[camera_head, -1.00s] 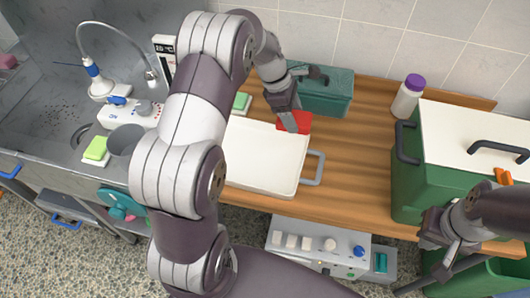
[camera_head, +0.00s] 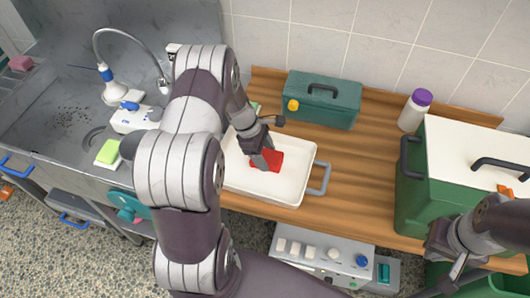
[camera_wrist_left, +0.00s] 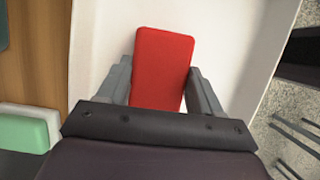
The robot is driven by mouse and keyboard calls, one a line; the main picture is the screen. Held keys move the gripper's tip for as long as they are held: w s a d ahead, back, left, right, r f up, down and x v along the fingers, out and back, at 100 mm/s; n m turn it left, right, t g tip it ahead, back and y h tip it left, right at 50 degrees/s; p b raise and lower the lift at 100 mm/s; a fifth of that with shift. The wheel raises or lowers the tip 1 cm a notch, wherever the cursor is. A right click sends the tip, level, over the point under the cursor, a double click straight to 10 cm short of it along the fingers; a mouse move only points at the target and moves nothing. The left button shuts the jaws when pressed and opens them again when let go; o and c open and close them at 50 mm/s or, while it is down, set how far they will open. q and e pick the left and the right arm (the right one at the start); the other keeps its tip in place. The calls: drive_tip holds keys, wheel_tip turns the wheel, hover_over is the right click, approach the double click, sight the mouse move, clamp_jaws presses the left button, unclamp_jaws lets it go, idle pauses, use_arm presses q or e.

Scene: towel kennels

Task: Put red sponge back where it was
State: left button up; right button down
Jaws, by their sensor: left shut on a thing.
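The red sponge (camera_head: 266,161) is between the fingers of my left gripper (camera_head: 262,163), over the white tray (camera_head: 292,186). In the left wrist view the red sponge (camera_wrist_left: 160,68) sits between both fingers of my left gripper (camera_wrist_left: 160,88), with the pale tray (camera_wrist_left: 228,70) behind it. The gripper is shut on it. I cannot tell whether the sponge touches the tray floor. My right gripper (camera_head: 440,262) is at the lower right, in front of the green box; its fingers are too unclear to judge.
A teal toolbox (camera_head: 335,105), a purple-capped bottle (camera_head: 415,110) and a green box with a white lid (camera_head: 412,200) stand on the wooden counter (camera_head: 355,180). A green sponge (camera_head: 108,152) lies by the sink. A green-and-white sponge (camera_wrist_left: 30,130) is beside the tray.

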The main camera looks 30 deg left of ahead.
use_arm(q)
drive_tip(key=o, duration=0.9)
drive_tip(key=shift+f, duration=0.1)
drive_tip(key=v, duration=1.2)
drive_tip(key=s+d+r+m+y, duration=0.1)
drive_tip(key=s+d+m, duration=0.3)
drive_tip(key=m, duration=0.3)
drive_tip(key=s+d+r+m+y, duration=0.1)
drive_tip(key=s+d+m, duration=0.3)
drive_tip(key=m, duration=0.3)
drive_tip(key=s+d+r+m+y, duration=0.1)
drive_tip(key=s+d+m+y, duration=0.1)
drive_tip(key=s+d+m, duration=0.2)
drive_tip(key=shift+s+d+m+b, duration=0.1)
drive_tip(key=shift+d+m+b, duration=0.15)
drive_tip(key=shift+m, duration=0.5)
drive_tip(key=shift+s+d+m+b, duration=0.15)
drive_tip(key=shift+d+m, duration=0.25)
drive_tip(key=shift+m, duration=0.35)
